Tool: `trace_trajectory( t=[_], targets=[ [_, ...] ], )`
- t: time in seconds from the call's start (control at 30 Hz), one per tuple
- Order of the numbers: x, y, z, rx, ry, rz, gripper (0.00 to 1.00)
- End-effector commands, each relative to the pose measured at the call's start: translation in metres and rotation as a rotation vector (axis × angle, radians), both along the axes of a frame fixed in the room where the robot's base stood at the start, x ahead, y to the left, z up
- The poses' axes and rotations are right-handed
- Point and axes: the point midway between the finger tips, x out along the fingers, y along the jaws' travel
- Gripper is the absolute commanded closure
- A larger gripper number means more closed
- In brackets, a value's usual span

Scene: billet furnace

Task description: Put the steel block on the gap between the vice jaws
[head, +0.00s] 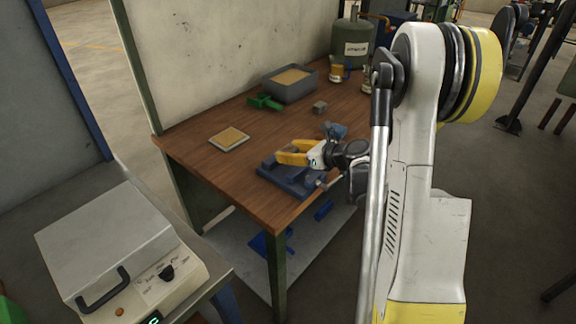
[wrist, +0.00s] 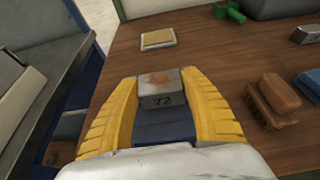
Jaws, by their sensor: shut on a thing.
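The steel block (wrist: 160,90) is a grey block with a brownish patch on top and "72" on its near face. My gripper (wrist: 160,85) is shut on it, with one yellow finger on each side. The blue vice (head: 285,180) sits at the near right edge of the wooden table. In the head view my gripper (head: 284,152) is over the vice, and the block cannot be made out clearly. In the wrist view blue vice metal (wrist: 165,133) shows between the fingers, just on the near side of the block. The jaw gap is mostly hidden, and I cannot tell whether the block touches the vice.
A shallow tray with a tan pad (head: 230,138) lies left on the table (head: 185,150). A green tool (head: 263,103), a grey bin (head: 290,88) and another small grey block (head: 320,107) stand farther back. A brown brush (wrist: 270,98) and a blue item (wrist: 312,82) lie right of my gripper.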

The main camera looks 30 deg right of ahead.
Motion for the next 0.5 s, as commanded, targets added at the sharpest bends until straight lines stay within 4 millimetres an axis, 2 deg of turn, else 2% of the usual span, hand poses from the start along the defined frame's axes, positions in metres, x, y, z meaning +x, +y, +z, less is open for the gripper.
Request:
trace_trajectory(
  t=[0.17, 0.37, 0.5],
  targets=[
    [0.003, 0.003, -0.009, 0.001, -0.001, -0.001, 0.89],
    [0.003, 0.002, -0.040, 0.001, -0.002, -0.001, 0.89],
    [0.002, 0.002, -0.042, 0.001, -0.002, -0.001, 0.89]
  ],
)
